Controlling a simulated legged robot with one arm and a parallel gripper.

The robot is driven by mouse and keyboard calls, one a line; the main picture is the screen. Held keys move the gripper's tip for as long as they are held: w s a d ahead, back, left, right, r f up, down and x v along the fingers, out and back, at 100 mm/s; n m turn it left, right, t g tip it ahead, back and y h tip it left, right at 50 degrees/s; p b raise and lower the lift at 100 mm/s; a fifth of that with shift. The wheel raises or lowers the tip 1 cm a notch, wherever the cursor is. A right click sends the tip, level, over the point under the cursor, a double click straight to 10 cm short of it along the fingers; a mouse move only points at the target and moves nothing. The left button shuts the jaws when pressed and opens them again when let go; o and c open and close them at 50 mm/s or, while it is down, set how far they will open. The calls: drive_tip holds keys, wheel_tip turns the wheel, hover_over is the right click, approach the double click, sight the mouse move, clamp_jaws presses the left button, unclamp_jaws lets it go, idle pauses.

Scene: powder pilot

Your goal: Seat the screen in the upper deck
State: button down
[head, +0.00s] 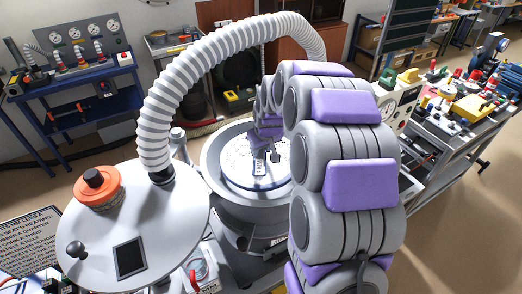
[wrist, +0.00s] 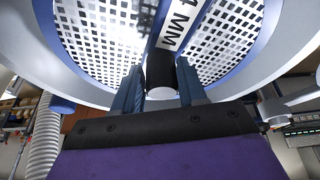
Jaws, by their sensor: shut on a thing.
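The screen is a round perforated plate with a blue rim and a crossbar labelled "MM". In the head view the screen (head: 236,158) lies within the round grey rim of the upper deck (head: 209,168). In the wrist view the screen (wrist: 95,35) fills the top, with a pale ring (wrist: 75,93) around it. My gripper (wrist: 159,72) is shut on the screen's dark handle, between its two fingers. In the head view my gripper (head: 267,158) is over the screen, partly hidden by my arm. I cannot tell whether the screen's rim rests flat on the deck.
A grey round lid (head: 178,215) with an orange-and-black knob stands at the front left, joined to a ribbed white hose (head: 190,65) arching overhead. A cluttered bench (head: 460,95) stands at the right. A blue gauge bench (head: 75,85) is at the back left.

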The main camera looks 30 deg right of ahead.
drive_tip(key=shift+r+p, duration=0.6)
drive_tip(key=shift+r, duration=1.6)
